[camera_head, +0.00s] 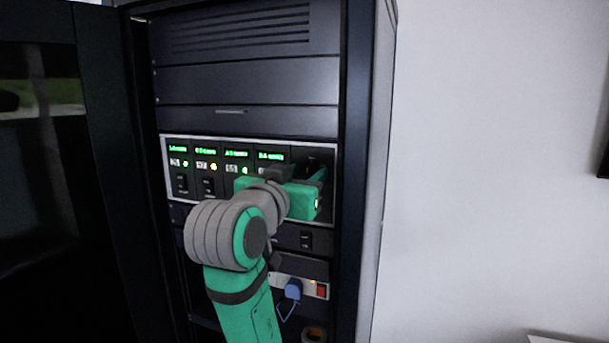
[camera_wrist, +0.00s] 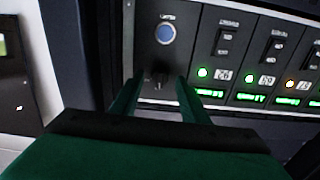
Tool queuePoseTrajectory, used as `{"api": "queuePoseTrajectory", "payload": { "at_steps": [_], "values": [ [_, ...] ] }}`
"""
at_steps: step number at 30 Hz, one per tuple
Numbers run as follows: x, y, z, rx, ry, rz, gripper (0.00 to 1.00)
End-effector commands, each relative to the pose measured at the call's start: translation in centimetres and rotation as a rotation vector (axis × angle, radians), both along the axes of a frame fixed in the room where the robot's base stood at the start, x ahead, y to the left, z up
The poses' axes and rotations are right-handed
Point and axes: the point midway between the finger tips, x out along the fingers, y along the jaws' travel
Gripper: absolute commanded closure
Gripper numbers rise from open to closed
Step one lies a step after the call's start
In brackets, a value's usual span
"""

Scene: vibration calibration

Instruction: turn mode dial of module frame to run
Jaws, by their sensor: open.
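The module frame (camera_head: 187,197) is a silver-edged panel in the dark rack, with several modules carrying green displays, lights and black switches. Its right end is partly hidden by my gripper in the head view. In the wrist view, the panel (camera_wrist: 188,60) appears turned over, its displays low. A small dark knob, apparently the mode dial (camera_wrist: 158,76), sits on the end section, below a round blue button (camera_wrist: 165,34). My gripper (camera_wrist: 158,88) is open, its green fingers either side of the knob in the picture. Contact cannot be told, and the dial's setting is not readable.
Blank dark rack panels (camera_head: 250,82) lie above the frame. Below it are a power strip (camera_head: 317,289) with a red switch and a blue plug (camera_head: 293,289). An open rack door (camera_head: 100,170) stands at left. A bare white wall (camera_head: 480,170) is at right.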

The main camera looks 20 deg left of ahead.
Motion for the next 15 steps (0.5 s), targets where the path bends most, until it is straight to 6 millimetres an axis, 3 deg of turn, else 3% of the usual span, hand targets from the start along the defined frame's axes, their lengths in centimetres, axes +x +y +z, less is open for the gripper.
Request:
{"api": "queuePoseTrajectory", "payload": {
  "at_steps": [15],
  "values": [
    [-8.5,0.4,0.1,0.002,-0.002,0.002,0.59]
  ]
}}
